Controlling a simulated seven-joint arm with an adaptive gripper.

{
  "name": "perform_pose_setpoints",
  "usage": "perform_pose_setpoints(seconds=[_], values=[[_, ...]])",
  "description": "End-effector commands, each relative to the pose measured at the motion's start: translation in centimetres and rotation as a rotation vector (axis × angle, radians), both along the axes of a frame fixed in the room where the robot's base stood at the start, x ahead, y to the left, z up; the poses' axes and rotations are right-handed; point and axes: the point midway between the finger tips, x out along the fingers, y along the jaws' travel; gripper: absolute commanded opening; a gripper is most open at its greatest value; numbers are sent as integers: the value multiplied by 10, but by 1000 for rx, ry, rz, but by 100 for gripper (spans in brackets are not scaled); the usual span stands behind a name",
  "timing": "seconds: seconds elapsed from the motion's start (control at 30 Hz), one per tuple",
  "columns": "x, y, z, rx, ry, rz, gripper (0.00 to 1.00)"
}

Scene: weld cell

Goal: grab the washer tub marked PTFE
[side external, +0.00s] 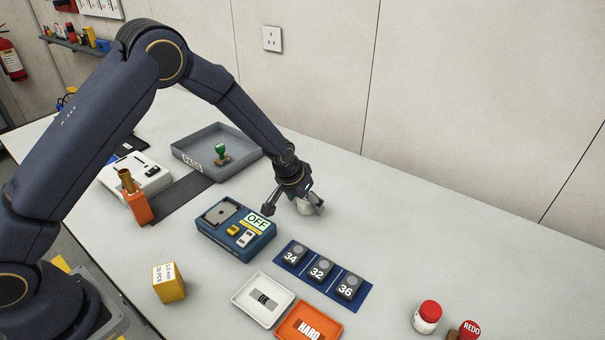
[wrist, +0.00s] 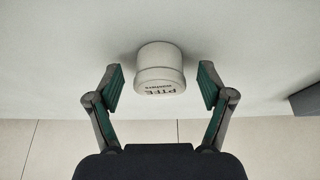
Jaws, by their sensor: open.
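The washer tub (wrist: 160,66) is a small off-white round tub marked PTFE in dark letters. In the wrist view it stands on the table between my two fingertips and a little beyond them, with a gap on each side. In the side external view the tub (side external: 304,207) is partly hidden behind my gripper (side external: 294,207). In the wrist view my gripper (wrist: 160,87) is open and empty, its green-padded fingers spread wider than the tub.
A blue device with an OFF display (side external: 236,230) stands just left of my gripper. A grey PASS tray (side external: 190,160) is behind it. A blue mat with numbered blocks (side external: 321,272) lies in front. White (side external: 245,288) and orange HARD (side external: 290,318) trays are nearer.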

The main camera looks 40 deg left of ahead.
Motion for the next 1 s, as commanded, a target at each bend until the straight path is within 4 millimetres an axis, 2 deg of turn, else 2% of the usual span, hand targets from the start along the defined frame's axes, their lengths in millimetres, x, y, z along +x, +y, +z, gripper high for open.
perform_pose_setpoints(seconds=[0.2, 0.8, 1.0], values=[[0, 0, 0, 0, 0, 0, 78], [0, 0, 0, 0, 0, 0, 16], [0, 0, 0, 0, 0, 0, 16]])
